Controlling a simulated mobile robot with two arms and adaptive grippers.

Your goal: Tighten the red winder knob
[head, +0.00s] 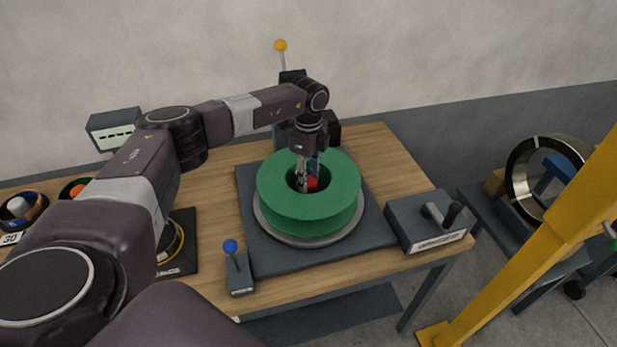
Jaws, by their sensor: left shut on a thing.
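The red winder knob (312,183) shows in the central hole of a large green spool (277,209) on the table. My left arm reaches over from the left, and my left gripper (304,182) points down into the spool's hole. The gripper is shut on the red knob; its fingers and the spool's wall hide part of the knob. The spool sits on a round grey plate on a dark base (256,261). My right gripper is not in view.
A blue-knobbed lever (231,247) stands at the front, and a grey box with a crank handle (428,223) at the right. A yellow-knobbed lever (281,46) rises behind. A yellow post (530,250) and a metal ring (517,178) are further right. Bare wood (380,150) lies at the back right.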

